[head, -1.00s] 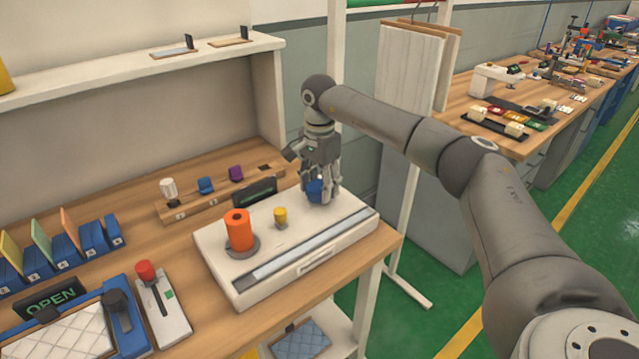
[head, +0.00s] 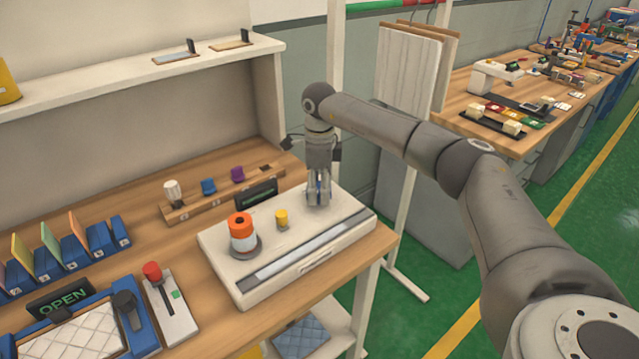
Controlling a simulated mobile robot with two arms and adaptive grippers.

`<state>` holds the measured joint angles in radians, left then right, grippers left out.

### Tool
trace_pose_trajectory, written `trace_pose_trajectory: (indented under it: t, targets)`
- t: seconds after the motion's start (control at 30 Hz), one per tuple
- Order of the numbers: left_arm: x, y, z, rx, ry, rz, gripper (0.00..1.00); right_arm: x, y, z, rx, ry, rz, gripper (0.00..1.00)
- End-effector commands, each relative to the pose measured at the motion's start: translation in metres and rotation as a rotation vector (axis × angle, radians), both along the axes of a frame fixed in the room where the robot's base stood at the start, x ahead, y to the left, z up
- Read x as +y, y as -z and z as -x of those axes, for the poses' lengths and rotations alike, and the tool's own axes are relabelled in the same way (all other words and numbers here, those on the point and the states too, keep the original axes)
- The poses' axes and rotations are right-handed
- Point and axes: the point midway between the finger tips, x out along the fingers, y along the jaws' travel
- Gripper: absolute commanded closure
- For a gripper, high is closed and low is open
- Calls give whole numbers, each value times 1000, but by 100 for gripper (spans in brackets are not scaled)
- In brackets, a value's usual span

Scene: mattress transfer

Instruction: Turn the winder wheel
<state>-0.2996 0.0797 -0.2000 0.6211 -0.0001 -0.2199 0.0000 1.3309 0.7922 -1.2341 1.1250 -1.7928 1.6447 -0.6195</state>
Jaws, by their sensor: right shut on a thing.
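The white winder box (head: 330,255) stands on the wooden bench. On its top are an orange and white spool (head: 242,233) at the left, a small yellow knob (head: 282,219) in the middle, and a blue wheel (head: 318,188) at the far right end. My right gripper (head: 318,199) points down from above and is shut on the blue wheel. The fingers hide most of the wheel. My left gripper is not in view.
A wooden rack with blue and purple pieces (head: 208,187) and a dark display (head: 257,193) stand behind the box. A red-knobbed lever (head: 153,272) and a blue-framed quilted pad (head: 85,330) lie to its left. A hanging-panel stand (head: 410,65) rises at the right.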

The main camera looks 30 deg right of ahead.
Motion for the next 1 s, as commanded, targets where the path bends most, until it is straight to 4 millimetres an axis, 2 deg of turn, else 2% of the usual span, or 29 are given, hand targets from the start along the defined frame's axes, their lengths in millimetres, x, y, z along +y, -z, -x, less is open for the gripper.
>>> trace_pose_trajectory:
  t: [1.0]
  targets:
    - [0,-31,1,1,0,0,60,1,-2,1,-1,965,2,73]
